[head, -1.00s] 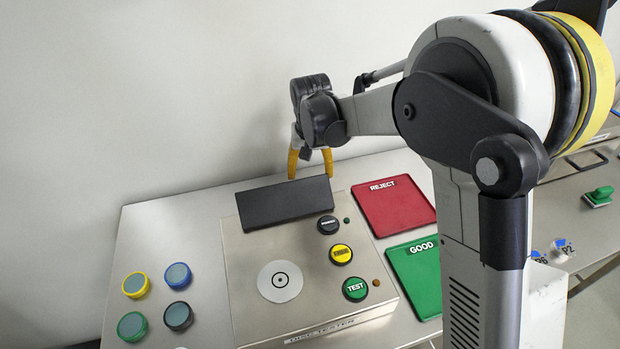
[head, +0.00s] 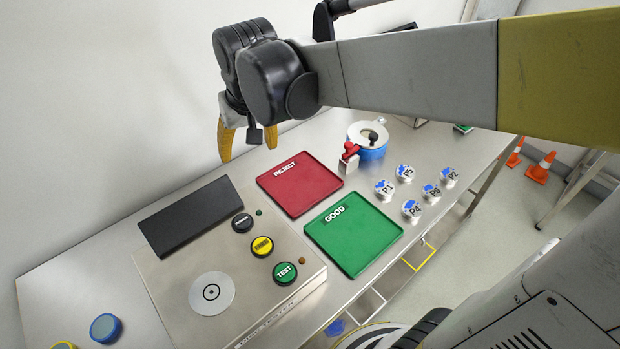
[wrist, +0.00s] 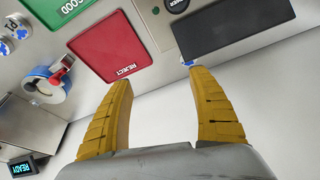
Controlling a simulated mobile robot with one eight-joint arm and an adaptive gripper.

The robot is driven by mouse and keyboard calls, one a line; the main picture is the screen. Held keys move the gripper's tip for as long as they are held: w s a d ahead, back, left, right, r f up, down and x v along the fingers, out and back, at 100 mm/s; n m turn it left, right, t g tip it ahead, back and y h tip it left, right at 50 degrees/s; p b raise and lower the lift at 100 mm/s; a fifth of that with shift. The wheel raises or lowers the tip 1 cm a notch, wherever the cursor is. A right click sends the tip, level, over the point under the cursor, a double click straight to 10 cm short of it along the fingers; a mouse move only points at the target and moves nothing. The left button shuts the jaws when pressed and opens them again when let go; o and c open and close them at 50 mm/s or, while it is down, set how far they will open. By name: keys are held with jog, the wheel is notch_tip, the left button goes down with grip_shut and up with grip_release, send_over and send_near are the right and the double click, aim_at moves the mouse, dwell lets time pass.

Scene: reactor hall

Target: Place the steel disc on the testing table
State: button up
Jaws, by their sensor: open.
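The disc tester (head: 295,262) is a steel box with a white round target (head: 211,293) on top. The target is bare. Grey-topped discs show at the lower left, one with a blue rim (head: 105,328) and one with a yellow rim (head: 62,346), cut by the frame edge. I cannot tell which disc is the steel one. My gripper (head: 247,145) is open and empty, raised near the wall behind the red tray and dark panel, well away from these discs. In the wrist view its yellow fingers (wrist: 160,76) stand apart with nothing between them.
A red REJECT tray (head: 300,190) and a green GOOD tray (head: 355,240) lie empty beside the tester. A dark panel (head: 195,215) stands behind the buttons.

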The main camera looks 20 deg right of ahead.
jog(key=s+d+t, duration=0.1)
jog(key=s+d, duration=0.3)
jog(key=s, duration=0.4)
jog(key=s+d+f+t, duration=0.1)
jog(key=s+d+t, duration=0.1)
jog(key=s+d, duration=0.2)
jog(key=s, duration=0.3)
jog(key=shift+s+d, duration=0.25)
jog(key=shift+s, duration=0.1)
jog(key=shift+f, duration=0.15)
